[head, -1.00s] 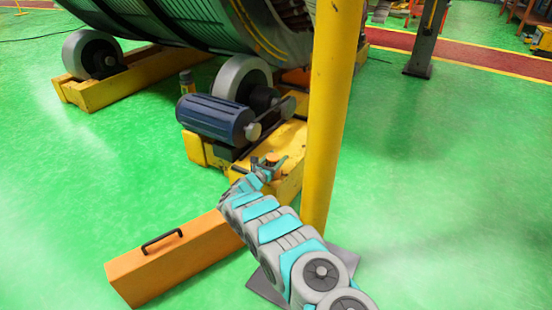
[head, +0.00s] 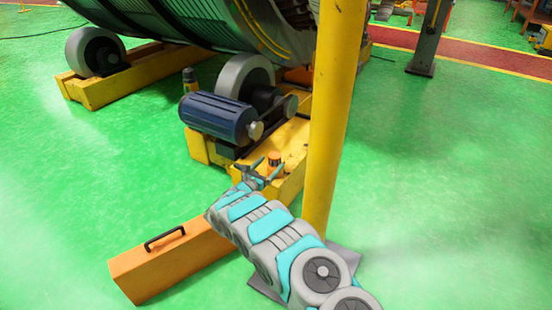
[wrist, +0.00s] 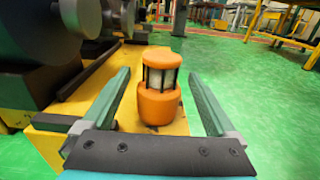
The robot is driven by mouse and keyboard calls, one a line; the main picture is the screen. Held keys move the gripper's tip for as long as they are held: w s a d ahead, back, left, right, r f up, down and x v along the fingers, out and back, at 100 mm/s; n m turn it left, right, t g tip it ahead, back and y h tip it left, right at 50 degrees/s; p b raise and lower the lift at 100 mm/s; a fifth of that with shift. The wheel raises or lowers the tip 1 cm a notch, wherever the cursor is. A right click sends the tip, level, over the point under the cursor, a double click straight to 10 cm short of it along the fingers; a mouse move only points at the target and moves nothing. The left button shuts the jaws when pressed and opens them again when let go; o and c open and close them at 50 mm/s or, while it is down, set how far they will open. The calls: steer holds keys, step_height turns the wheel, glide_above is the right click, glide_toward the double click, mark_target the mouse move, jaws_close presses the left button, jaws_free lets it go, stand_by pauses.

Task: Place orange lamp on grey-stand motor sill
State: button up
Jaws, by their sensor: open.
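The orange lamp (wrist: 160,103), with a pale caged middle and an orange cap, stands upright on the yellow motor sill (wrist: 110,128) in the wrist view. In the head view the small lamp (head: 274,159) stands on the yellow sill (head: 288,141) in front of the blue motor (head: 217,118). My gripper (head: 270,168) is at the sill's near end. In the wrist view my gripper (wrist: 159,74) is open, with a finger on each side of the lamp and visible gaps. The lamp's underside is hidden.
An orange case (head: 175,262) with a black handle lies on the green floor left of my arm. A large drum (head: 190,22) on rollers stands behind.

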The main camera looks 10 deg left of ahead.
steer(key=shift+v, duration=2.8)
